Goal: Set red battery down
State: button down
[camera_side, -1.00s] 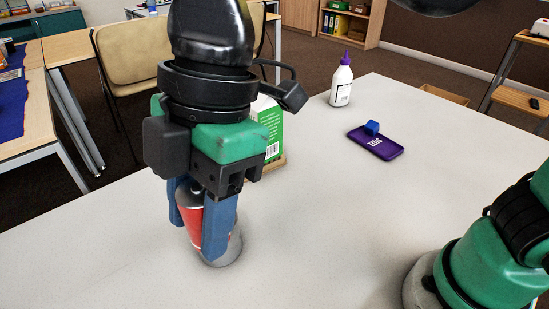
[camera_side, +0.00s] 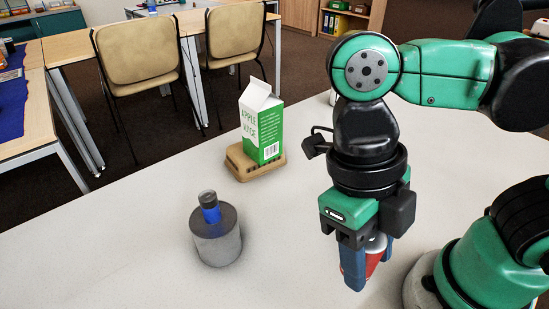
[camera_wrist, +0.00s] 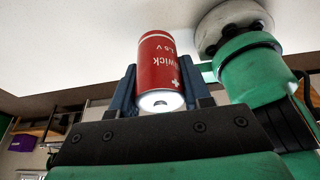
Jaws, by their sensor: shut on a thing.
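The red battery (camera_side: 374,254) is between the blue fingers of my gripper (camera_side: 366,266), at the right part of the table near my base. Its red side shows only in part in the side view. In the wrist view the red battery (camera_wrist: 161,65) shows clearly, with white lettering and a pale metal end, and the two fingers of my gripper (camera_wrist: 160,92) clasp it from both sides. My gripper points down, low over the white table (camera_side: 290,225). I cannot tell whether the battery touches the table.
A grey cylinder (camera_side: 217,244) with a small blue item (camera_side: 209,207) on top stands at the front left. A green and white apple juice carton (camera_side: 262,125) stands on a brown wooden base (camera_side: 238,163) further back. The table between them and my gripper is clear.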

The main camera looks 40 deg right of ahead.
notch_tip(320, 180, down, 14)
jog(key=shift+f, duration=0.1)
dwell(0.7)
jog(key=shift+c, duration=2)
grip_release()
